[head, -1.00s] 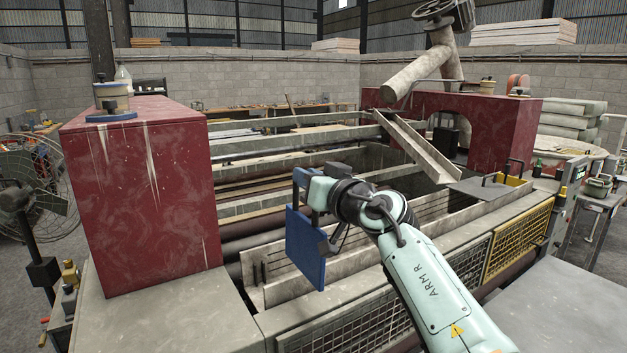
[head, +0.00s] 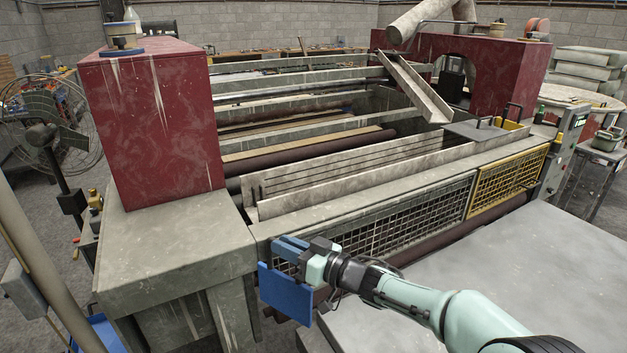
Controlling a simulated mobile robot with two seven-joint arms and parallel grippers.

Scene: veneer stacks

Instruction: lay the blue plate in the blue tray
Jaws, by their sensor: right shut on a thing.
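The blue plate (head: 287,297) hangs on edge, near upright, from my right gripper (head: 290,262). The gripper is shut on the plate's upper part, in front of the machine's near left corner. A blue thing (head: 103,334) at the bottom left, low beside the machine, may be the blue tray. Only part of it shows, cut by the frame edge, and its inside cannot be made out. My left gripper is not in view.
The machine's grey front frame (head: 180,235) and its wire mesh guard (head: 415,220) stand behind the plate. A red block (head: 150,125) rises at left. A pale post (head: 40,265) stands at the far left. A bare grey surface (head: 500,270) lies at right.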

